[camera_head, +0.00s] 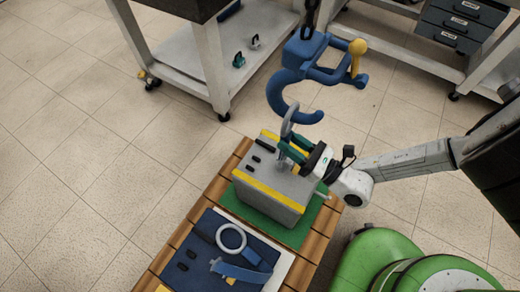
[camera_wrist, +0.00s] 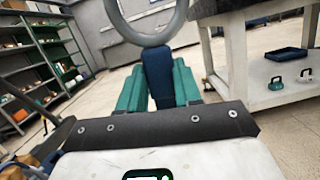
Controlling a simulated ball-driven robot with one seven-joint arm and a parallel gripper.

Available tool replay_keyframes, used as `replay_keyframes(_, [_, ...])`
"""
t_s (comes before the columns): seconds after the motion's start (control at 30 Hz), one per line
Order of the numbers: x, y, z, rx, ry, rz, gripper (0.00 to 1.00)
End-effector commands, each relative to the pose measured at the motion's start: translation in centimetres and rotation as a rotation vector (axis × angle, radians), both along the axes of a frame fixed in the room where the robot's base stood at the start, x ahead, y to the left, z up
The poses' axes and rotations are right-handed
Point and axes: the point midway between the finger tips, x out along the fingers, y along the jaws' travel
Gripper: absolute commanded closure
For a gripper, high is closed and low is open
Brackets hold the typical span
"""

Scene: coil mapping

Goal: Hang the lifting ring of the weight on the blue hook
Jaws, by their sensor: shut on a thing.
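The blue hook (camera_head: 275,98) hangs from above in the head view, its open tip pointing right. The weight (camera_head: 268,200), a grey block with yellow edge strips, sits on a green mat on a wooden pallet. Its grey lifting ring (camera_head: 287,120) stands upright and overlaps the hook's lower curve; I cannot tell whether it is around the hook or only in front of or behind it. My gripper (camera_head: 292,150) has green fingers and is shut on the ring's dark blue tab (camera_wrist: 158,78). The ring's lower arc (camera_wrist: 150,38) shows above the fingers in the wrist view; its top is cut off.
A dark blue block with a pale ring (camera_head: 231,238) lies on the near part of the pallet (camera_head: 160,262). A white bench (camera_head: 258,45) stands behind. Tiled floor is clear at left.

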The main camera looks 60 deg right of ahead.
Motion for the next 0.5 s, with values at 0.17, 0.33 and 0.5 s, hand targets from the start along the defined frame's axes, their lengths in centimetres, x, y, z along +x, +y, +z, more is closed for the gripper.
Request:
replay_keyframes(0.17, [0.03, 0.00, 0.06, 0.000, -0.001, 0.000, 0.98])
replay_keyframes(0.33, [0.03, 0.00, 0.06, 0.000, -0.001, 0.000, 0.98])
replay_keyframes(0.5, [0.02, 0.01, 0.06, 0.000, -0.001, 0.000, 0.56])
